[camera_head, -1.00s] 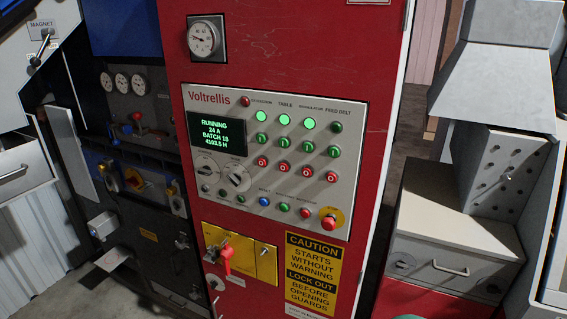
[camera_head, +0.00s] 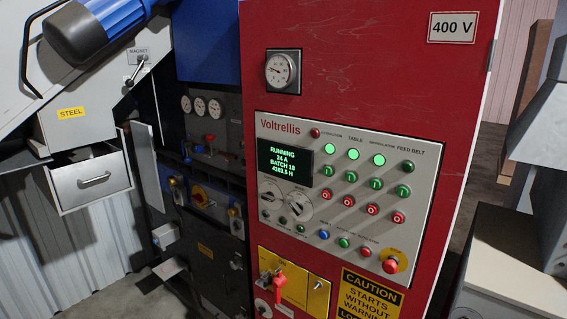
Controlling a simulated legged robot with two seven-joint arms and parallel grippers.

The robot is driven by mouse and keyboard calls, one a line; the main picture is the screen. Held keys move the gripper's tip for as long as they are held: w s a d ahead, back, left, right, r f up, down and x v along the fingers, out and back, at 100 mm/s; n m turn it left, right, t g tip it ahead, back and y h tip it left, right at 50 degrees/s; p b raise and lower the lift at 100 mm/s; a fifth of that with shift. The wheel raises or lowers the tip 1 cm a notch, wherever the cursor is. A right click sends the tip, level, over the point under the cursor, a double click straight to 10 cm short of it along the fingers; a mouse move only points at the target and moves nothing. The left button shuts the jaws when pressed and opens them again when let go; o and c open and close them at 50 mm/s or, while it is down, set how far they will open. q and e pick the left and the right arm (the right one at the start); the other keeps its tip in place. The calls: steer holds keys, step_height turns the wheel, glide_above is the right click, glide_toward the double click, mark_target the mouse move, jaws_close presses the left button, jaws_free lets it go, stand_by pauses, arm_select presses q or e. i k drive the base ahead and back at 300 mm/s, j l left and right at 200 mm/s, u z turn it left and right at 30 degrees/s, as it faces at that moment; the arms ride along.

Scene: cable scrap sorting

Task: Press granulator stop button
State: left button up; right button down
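The Voltrellis control panel (camera_head: 284,155) is a grey plate on the red cabinet, right of the picture's middle. Under the granulator label, a green lamp (camera_head: 379,160) is lit, with a green start button (camera_head: 376,183) below it. The red granulator stop button (camera_head: 372,208) is below that, third from the left in the row of red stop buttons. The panel's display (camera_head: 284,163) reads RUNNING, 24 A. The extraction and table lamps are also lit green; the feed belt lamp (camera_head: 406,166) looks dark. Neither of my grippers is in view.
A red mushroom stop button (camera_head: 390,266) on a yellow disc is at the panel's lower right. A red-handled switch (camera_head: 279,283) on a yellow plate is below. A grey drawer (camera_head: 92,180) hangs at left. A pale machine (camera_head: 515,260) stands at right.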

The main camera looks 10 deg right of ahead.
mark_target(371, 209)
steer(key=i+l+z, duration=0.1)
steer(key=i, duration=0.3)
steer(key=i+l, duration=0.2)
steer(key=i, duration=0.25)
steer(key=z, duration=1.5)
